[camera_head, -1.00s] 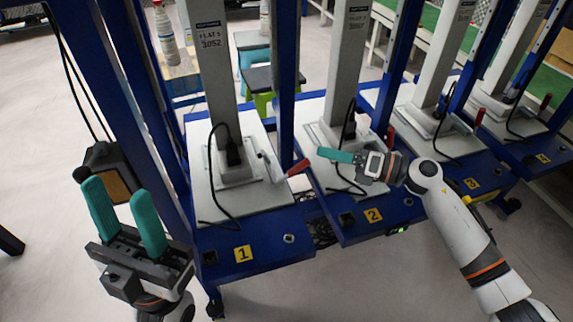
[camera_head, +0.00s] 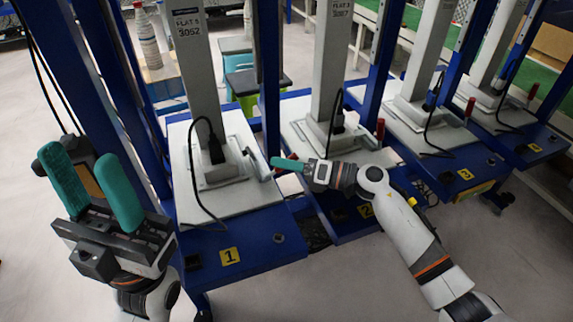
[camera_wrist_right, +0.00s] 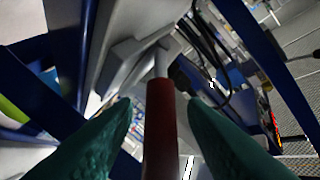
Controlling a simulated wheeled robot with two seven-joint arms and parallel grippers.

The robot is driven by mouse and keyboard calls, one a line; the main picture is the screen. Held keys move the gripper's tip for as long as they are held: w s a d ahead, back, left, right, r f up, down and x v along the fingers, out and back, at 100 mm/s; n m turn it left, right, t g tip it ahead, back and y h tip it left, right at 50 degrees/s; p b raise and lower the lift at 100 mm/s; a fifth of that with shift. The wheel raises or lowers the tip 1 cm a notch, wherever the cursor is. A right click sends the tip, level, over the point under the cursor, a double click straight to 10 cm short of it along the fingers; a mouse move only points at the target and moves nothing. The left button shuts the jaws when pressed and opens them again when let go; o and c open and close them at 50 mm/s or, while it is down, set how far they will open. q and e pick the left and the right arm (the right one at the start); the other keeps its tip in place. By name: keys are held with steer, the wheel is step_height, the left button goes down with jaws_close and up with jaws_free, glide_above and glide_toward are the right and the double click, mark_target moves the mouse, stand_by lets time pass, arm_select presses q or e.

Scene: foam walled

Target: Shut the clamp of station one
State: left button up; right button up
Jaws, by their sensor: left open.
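Station one (camera_head: 230,256) is the bench at the left, with a yellow plate marked 1. Its clamp (camera_head: 257,164) sits at the right side of the white board, its metal arm slanting down toward my right gripper. My right gripper (camera_head: 275,163) is at the clamp's red handle, which it mostly hides in the head view. In the right wrist view the red handle (camera_wrist_right: 161,125) lies between the two green fingers, with a small gap on each side. My left gripper (camera_head: 83,172) is open and empty at the left, away from the clamp, fingers pointing up.
Station two (camera_head: 366,211) stands just right, its red handle (camera_head: 380,130) behind my right arm. Station three (camera_head: 466,174) and another bench stand further right. A black cable (camera_head: 192,165) loops over station one's board. Blue posts rise between the benches. Floor in front is clear.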

jaws_close()
